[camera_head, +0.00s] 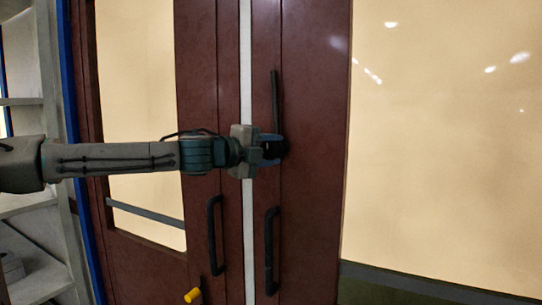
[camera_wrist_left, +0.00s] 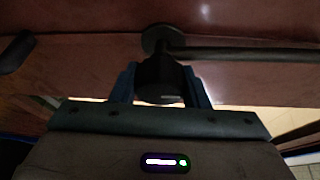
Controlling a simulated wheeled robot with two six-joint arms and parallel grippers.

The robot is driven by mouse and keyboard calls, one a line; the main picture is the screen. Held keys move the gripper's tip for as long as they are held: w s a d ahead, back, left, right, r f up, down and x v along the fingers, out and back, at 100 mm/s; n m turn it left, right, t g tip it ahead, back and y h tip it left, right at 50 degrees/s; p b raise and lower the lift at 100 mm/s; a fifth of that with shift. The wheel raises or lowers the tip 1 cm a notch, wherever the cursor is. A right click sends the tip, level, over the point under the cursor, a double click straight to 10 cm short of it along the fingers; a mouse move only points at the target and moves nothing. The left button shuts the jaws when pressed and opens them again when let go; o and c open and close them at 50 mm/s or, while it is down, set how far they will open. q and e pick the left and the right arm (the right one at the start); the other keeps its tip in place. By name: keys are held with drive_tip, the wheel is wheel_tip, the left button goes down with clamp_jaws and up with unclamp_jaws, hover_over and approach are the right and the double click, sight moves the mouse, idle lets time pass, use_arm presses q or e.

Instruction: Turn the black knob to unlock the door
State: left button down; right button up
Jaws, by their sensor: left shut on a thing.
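The dark red double door (camera_head: 310,200) fills the middle of the head view, with a pale strip (camera_head: 246,90) along the seam between its leaves. The black knob (camera_head: 281,148) is on the right leaf, just right of the seam, and a thin black bar (camera_head: 275,98) rises from it. My left gripper (camera_head: 272,148) reaches in from the left and is shut on the knob. In the left wrist view the black knob (camera_wrist_left: 158,76) sits between the two blue fingers, with its round plate and the bar behind it. My right gripper is not in view.
Two black pull handles, one on the left leaf (camera_head: 214,235) and one on the right leaf (camera_head: 270,250), stick out below my arm. A yellow-ended part (camera_head: 192,295) is at the bottom. Grey shelves (camera_head: 30,215) stand at the far left.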

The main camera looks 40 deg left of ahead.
use_arm(q)
drive_tip(key=shift+m, duration=0.3)
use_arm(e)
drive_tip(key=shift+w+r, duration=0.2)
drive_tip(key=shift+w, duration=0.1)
use_arm(q)
drive_tip(key=c, duration=0.8)
unclamp_jaws()
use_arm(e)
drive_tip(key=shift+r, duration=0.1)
